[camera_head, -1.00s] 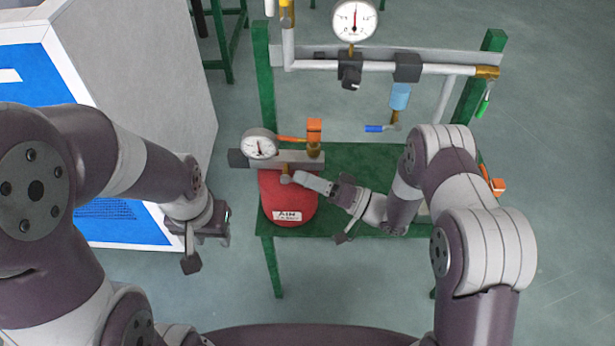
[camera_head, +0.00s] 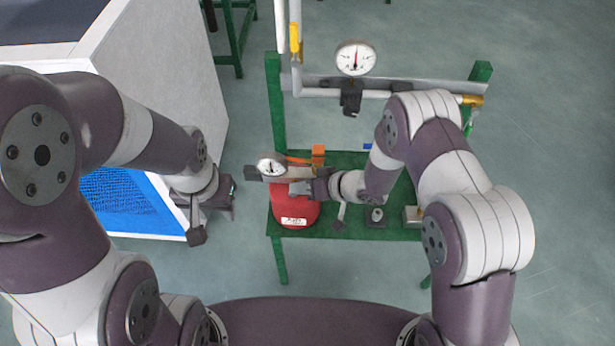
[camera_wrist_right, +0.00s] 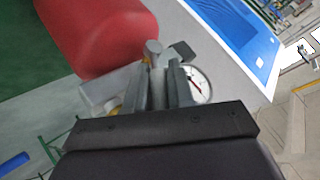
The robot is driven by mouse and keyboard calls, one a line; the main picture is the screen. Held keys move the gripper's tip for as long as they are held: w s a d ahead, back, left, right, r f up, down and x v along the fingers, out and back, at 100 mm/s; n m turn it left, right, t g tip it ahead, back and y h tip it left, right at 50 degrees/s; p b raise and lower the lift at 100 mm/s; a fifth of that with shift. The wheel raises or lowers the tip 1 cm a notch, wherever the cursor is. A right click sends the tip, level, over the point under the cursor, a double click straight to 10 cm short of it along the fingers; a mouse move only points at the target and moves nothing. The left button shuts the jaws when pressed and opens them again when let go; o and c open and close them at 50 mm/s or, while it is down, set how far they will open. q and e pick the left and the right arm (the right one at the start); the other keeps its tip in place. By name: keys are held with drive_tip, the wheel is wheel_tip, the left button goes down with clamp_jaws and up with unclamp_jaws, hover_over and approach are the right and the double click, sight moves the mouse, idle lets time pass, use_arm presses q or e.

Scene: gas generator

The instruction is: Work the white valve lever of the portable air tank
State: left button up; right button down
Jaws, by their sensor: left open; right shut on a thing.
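The red portable air tank (camera_head: 293,210) stands on the green stand, with a grey manifold and a small round gauge (camera_head: 271,167) on top. My right gripper (camera_head: 304,187) reaches in from the right against the front of the manifold. In the right wrist view, my right gripper (camera_wrist_right: 168,84) is shut on the pale valve lever (camera_wrist_right: 153,48), whose rounded end shows between the fingers. The rest of the lever is hidden by the fingers. The red tank is just beyond them. My left gripper (camera_head: 212,212) is open and empty, left of the stand and away from the tank.
The green stand (camera_head: 340,232) carries pipes, a large gauge (camera_head: 356,58) and a black valve (camera_head: 351,97) behind. An orange block (camera_head: 318,154) is by the manifold. A grey and blue cabinet (camera_head: 165,75) stands left. Clear floor lies between cabinet and stand.

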drive_tip(key=a+r+h+p, duration=0.1)
drive_tip(key=h+p, duration=0.1)
drive_tip(key=shift+a+r+n+h, duration=0.1)
drive_tip(key=shift+a+n+h, duration=0.05)
drive_tip(key=shift+n+h, duration=0.15)
drive_tip(key=shift+w+a+h+p, duration=0.1)
drive_tip(key=shift+a+h+p, duration=0.25)
drive_tip(key=shift+h, duration=0.45)
drive_tip(key=shift+a+f+h+b, duration=0.2)
drive_tip(key=shift+a+h+b, duration=0.15)
drive_tip(key=shift+h, duration=0.35)
use_arm(q)
drive_tip(key=shift+r+b, duration=0.65)
drive_tip(key=shift+r, duration=0.2)
use_arm(e)
drive_tip(key=shift+a+n+g+h, duration=0.3)
drive_tip(key=shift+n+h, duration=0.1)
drive_tip(key=shift+h, duration=0.4)
drive_tip(key=shift+r, duration=0.1)
drive_tip(key=c, duration=1.3)
unclamp_jaws()
drive_tip(key=shift+c, duration=0.2)
